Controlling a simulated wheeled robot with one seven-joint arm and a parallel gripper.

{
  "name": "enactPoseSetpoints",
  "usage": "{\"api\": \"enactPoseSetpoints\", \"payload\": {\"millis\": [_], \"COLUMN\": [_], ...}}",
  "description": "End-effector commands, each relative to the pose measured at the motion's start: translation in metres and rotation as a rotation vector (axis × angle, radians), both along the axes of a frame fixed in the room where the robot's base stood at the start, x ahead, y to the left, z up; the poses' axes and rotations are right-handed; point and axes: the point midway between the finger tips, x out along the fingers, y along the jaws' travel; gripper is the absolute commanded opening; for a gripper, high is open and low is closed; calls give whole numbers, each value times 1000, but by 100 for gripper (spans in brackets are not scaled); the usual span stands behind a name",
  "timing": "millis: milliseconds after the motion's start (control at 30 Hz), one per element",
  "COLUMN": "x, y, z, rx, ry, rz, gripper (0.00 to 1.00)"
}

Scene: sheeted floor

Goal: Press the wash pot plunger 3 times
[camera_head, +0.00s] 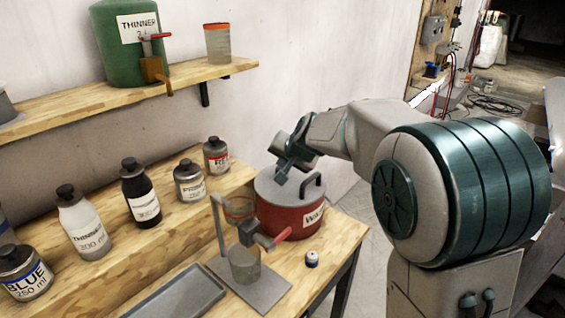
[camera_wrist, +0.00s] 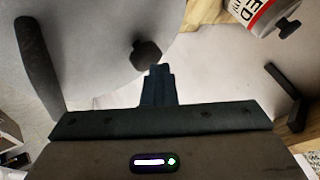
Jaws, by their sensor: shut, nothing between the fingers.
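In the head view the plunger is hidden behind my gripper (camera_head: 281,172), which is over the pot's lid. In the wrist view my gripper (camera_wrist: 157,72) is shut and empty, its tips right beside the knob in the picture. I cannot tell whether they touch.
The RED bottle (camera_head: 216,156) stands close behind the pot, among several bottles on a raised step.

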Motion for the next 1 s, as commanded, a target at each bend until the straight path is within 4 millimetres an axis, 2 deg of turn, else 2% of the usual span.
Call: {"api": "enactPoseSetpoints", "payload": {"millis": [400, 833, 1000], "x": [0, 0, 0], "y": [0, 0, 0], "z": [27, 30, 42], "rx": [0, 0, 1], "ry": [1, 0, -1], "rz": [1, 0, 0], "gripper": [0, 0, 0]}}
